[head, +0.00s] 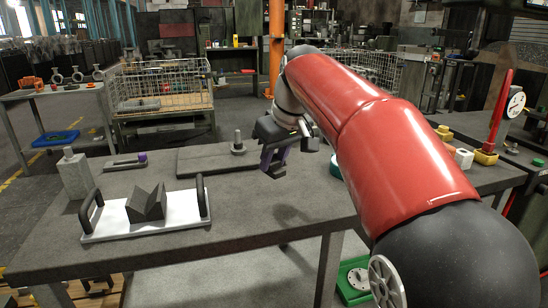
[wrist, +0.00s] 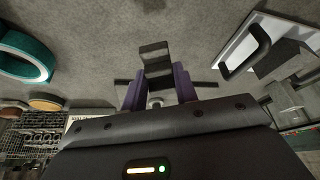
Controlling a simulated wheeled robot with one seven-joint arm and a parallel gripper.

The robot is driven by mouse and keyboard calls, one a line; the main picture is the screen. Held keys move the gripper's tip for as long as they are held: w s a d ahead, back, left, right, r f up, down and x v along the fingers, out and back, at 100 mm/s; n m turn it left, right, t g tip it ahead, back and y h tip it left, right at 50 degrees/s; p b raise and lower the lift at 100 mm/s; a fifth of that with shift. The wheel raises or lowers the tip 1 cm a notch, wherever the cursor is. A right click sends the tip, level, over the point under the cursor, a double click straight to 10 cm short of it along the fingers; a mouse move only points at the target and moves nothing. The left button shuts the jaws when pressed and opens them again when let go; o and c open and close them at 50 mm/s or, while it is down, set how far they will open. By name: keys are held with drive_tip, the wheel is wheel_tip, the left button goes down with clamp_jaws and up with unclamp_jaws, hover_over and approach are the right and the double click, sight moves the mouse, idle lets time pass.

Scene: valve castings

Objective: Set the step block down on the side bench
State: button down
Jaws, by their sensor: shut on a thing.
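My gripper (head: 272,152) hangs above the near grey bench (head: 255,235), right of its middle, with its purple fingers pointing down. In the wrist view, my gripper (wrist: 157,82) is shut on a dark grey angular block, the step block (wrist: 154,57), which sticks out past the fingertips. In the head view the block is small and partly hidden by the fingers. A shadow lies on the bare bench top below, so the block looks clear of the surface. Another bench (head: 50,94) stands at the back left with several castings on it. Which one is the side bench I cannot tell.
A white tray (head: 112,228) with black handles holds a dark V-block (head: 147,203). A grey block (head: 75,174) stands behind it. A flat plate (head: 205,160) with an upright post (head: 238,142) lies further back. A teal ring (wrist: 25,56) lies beyond my arm. The bench's front right is bare.

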sight(279, 172)
drive_tip(key=shift+f+b, duration=2.3)
drive_tip(key=shift+f, duration=0.9)
drive_tip(key=shift+f, duration=0.25)
drive_tip(key=c, duration=1)
unclamp_jaws()
drive_tip(key=p+v, duration=0.1)
drive_tip(key=v, duration=0.6)
drive_tip(key=shift+r, duration=0.1)
drive_tip(key=shift+s+d+r, duration=0.1)
drive_tip(key=shift+s+r, duration=0.05)
drive_tip(key=shift+r, duration=0.15)
